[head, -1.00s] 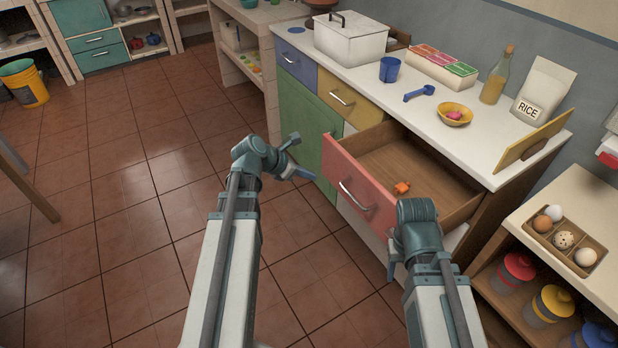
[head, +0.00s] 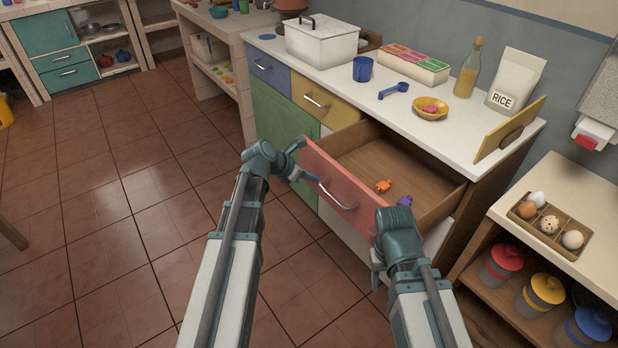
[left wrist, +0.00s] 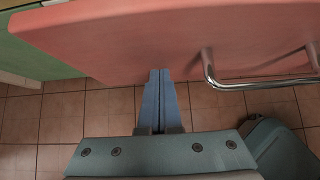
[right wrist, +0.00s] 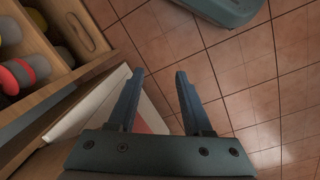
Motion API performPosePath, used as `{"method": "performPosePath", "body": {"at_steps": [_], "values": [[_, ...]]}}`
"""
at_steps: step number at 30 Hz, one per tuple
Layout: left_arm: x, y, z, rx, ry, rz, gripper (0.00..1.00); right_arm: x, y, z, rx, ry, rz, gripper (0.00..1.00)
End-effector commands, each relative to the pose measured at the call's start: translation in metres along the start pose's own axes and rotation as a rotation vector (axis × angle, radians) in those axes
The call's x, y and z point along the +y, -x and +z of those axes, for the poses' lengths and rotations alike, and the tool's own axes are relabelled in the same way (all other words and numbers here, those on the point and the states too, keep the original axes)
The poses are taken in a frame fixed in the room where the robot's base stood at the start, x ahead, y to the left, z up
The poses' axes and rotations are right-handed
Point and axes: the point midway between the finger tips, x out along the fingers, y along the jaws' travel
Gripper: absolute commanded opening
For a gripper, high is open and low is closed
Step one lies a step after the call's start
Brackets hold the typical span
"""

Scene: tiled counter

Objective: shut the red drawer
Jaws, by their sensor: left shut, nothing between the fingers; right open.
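The red drawer (head: 341,190) is pulled out from the counter, with an orange item (head: 383,186) and a purple item (head: 404,201) inside. Its metal handle (head: 336,196) is on the red front. My left gripper (head: 308,177) is shut and empty at the left part of the drawer front, beside the handle. In the left wrist view its closed fingers (left wrist: 160,78) point at the red front (left wrist: 150,40); I cannot tell whether they touch. My right gripper (right wrist: 157,80) is open and empty near the drawer's right front corner; in the head view its fingers are mostly hidden behind my wrist.
A shelf with an egg tray (head: 549,226) stands at the right.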

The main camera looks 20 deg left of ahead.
Motion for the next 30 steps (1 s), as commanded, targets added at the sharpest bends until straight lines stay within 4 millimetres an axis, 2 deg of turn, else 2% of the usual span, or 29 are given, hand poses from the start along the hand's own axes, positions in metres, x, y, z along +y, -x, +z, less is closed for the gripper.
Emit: {"method": "performPosePath", "body": {"at_steps": [7,11,17,30], "values": [[0.000,-0.003,0.003,0.000,-0.001,-0.001,0.00,0.000,0.000,0.000,0.000,0.000,0.000,0.50],[0.001,-0.014,0.014,0.000,-0.003,-0.003,0.00,0.000,0.000,0.000,0.000,0.000,0.000,0.50],[0.002,-0.047,0.047,0.000,-0.004,-0.004,0.00,0.000,0.000,0.000,0.000,0.000,0.000,0.50],[0.002,-0.132,0.132,-0.001,-0.003,-0.002,0.00,0.000,0.000,0.000,0.000,0.000,0.000,0.50]]}}
